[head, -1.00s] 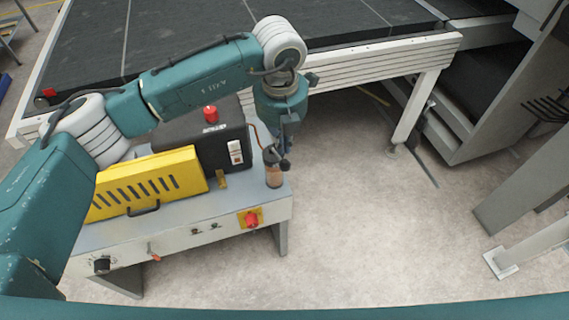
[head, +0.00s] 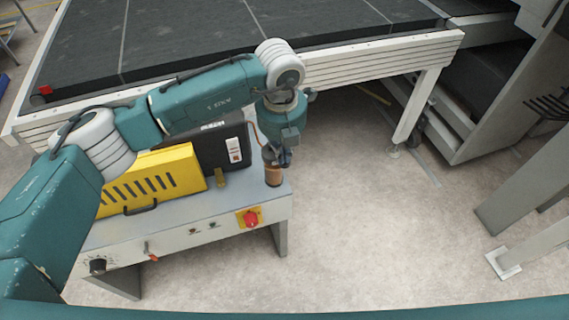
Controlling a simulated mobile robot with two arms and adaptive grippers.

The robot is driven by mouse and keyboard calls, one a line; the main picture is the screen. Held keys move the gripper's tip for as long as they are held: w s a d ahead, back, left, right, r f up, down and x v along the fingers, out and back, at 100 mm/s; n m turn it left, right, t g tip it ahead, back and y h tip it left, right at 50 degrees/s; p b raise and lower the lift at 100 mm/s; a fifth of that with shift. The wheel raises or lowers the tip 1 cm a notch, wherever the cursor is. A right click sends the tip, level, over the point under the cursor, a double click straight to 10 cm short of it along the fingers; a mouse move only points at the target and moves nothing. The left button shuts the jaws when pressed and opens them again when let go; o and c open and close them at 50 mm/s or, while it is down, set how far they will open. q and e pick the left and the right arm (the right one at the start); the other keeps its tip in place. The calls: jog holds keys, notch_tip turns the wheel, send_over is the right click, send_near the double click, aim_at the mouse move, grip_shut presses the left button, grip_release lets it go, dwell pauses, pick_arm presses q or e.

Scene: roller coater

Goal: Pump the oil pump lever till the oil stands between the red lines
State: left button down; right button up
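The oil pump (head: 273,176) is a small upright cylinder with brownish oil in it, at the right end of the machine's grey bench top. Its red lines are too small to make out, so I cannot tell the oil level. My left gripper (head: 280,158) points down right at the top of the pump. It covers the pump head and the lever there. I cannot tell whether its fingers are open or shut, or whether they touch the lever. My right gripper is not in view.
A yellow slotted cover (head: 140,183) and a black box (head: 222,148) with a white switch stand left of the pump. A dark conveyor bed (head: 190,35) lies behind.

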pick_arm(q)
jog(key=shift+f, duration=0.45)
jog(key=shift+w+f, duration=0.1)
